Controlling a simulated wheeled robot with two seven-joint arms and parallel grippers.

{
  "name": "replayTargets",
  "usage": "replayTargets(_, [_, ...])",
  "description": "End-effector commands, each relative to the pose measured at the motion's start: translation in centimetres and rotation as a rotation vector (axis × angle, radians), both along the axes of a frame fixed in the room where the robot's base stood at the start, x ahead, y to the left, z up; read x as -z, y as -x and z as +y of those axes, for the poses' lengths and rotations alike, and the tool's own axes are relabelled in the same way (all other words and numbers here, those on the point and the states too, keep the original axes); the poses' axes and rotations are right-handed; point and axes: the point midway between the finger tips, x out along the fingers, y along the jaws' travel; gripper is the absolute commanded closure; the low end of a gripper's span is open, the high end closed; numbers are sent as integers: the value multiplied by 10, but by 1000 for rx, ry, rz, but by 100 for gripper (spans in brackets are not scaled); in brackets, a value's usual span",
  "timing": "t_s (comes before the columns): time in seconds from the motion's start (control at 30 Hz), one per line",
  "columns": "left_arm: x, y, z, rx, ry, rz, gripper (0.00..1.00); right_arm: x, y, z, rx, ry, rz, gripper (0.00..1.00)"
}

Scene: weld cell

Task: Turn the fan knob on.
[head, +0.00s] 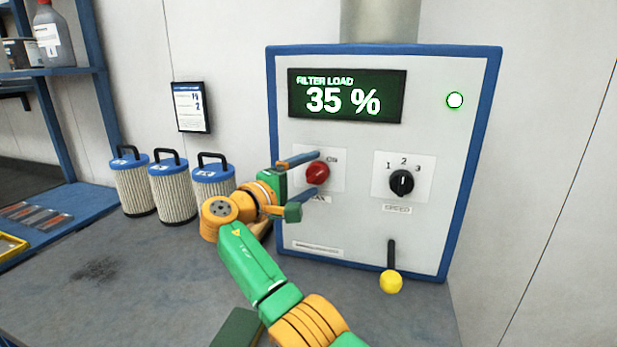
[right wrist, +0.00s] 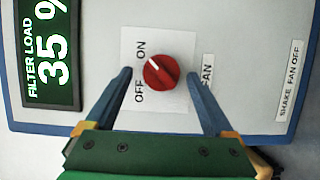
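The red fan knob (head: 317,172) is on the grey control panel (head: 340,235), left of the speed knob. In the right wrist view, turned sideways, the fan knob (right wrist: 161,72) has a white mark pointing to the upper left, nearer the ON label than the OFF label. My right gripper (head: 318,174) is open at the knob, one finger above it and one below in the head view. In the right wrist view, the right gripper's fingertips (right wrist: 158,73) lie either side of the knob, with a visible gap on each side. My left gripper is not in view.
A black speed knob (head: 402,182) and a yellow-ended lever (head: 391,281) are on the right. Several filter cartridges (head: 172,190) stand left of the panel.

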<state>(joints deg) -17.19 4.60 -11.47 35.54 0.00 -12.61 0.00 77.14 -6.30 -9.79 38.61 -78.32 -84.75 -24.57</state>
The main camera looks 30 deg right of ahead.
Motion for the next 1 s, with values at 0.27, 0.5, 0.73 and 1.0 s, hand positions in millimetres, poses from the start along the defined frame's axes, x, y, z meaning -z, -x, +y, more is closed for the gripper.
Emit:
replayTargets(0.27, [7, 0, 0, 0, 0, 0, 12, 4, 2, 9, -2, -1, 1, 12])
replayTargets(0.5, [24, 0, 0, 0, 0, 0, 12, 4, 17, 56, -3, -1, 1, 12])
replayTargets(0.73, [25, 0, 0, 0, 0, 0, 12, 1, 21, 68, 0, 0, 2, 12])
replayTargets(1.0, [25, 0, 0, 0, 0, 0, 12, 1, 21, 67, 0, -1, 3, 12])
